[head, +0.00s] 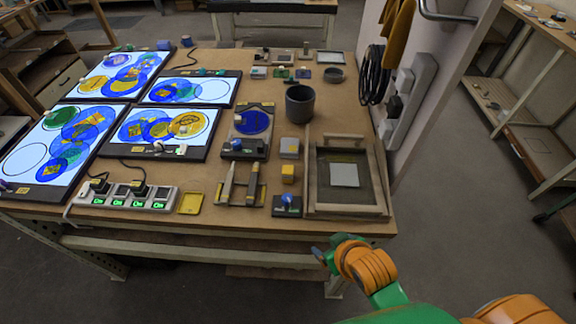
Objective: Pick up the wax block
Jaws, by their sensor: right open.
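A small yellow-orange block (288,173), which looks like the wax block, sits on the wooden table (230,222) near its front, left of a framed tray. A pale block with a yellowish face (290,148) lies just behind it. My right gripper (322,254) is low in front of the table's front edge, below and to the right of the yellow block and well apart from it. It is open, with nothing seen between its fingers. My left gripper is out of view.
A wooden framed tray (379,190) stands to the right of the block. A small dark box with a blue knob (288,205) is in front of it, and a wooden rack (225,187) is to the left. A dark cup (299,104) stands behind.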

